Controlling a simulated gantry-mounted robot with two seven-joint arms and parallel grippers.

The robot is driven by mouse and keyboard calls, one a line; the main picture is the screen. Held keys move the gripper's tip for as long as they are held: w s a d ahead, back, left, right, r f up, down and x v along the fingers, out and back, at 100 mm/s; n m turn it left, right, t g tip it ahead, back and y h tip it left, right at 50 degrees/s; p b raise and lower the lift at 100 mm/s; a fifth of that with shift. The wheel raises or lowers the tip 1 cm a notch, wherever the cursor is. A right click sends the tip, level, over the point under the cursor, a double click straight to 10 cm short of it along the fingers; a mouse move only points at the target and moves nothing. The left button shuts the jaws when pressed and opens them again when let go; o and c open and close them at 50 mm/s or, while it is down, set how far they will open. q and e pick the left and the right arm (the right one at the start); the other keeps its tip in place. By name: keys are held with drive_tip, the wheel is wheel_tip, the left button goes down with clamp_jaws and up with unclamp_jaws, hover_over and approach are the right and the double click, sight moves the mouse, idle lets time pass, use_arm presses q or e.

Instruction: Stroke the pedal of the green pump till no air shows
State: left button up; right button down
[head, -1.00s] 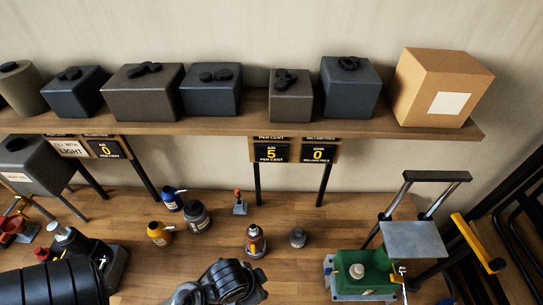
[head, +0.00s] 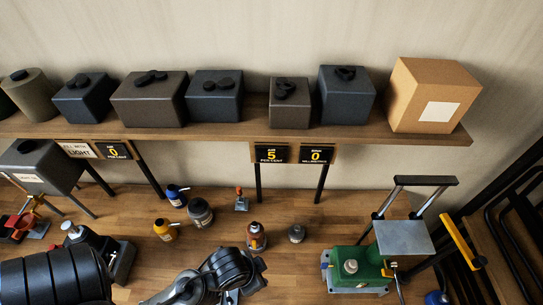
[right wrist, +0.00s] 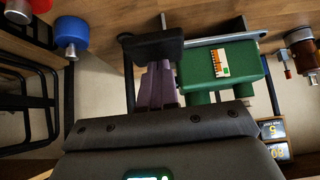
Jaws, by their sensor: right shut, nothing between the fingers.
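The green pump (head: 340,254) stands on its base plate at the lower right of the head view, with a cream cap on top. A flat grey plate (head: 403,237) sits at its right side, below a black bar on two posts (head: 425,181). I cannot tell for sure which part is the pedal. The pump's green body with a striped label also shows in the right wrist view (right wrist: 205,78). There my right gripper (right wrist: 157,82) is shut and empty, beside the pump and close to a black pad (right wrist: 152,46); contact is unclear. My left arm shows in the head view, its fingers hidden.
Several bottles stand left of the pump, including a brown one (head: 256,237). A yellow bar (head: 459,240) and black frames lie to the right. A cardboard box (head: 420,90) sits on the shelf.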

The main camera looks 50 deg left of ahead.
drive_tip(key=shift+f+b, duration=0.5)
drive_tip(key=shift+f, duration=0.15)
wheel_tip(320, 180, down, 5)
drive_tip(key=b, duration=0.3)
wheel_tip(320, 180, up, 6)
drive_tip(key=p, duration=0.6)
drive_tip(key=shift+r, duration=0.2)
drive_tip(key=shift+w, duration=0.1)
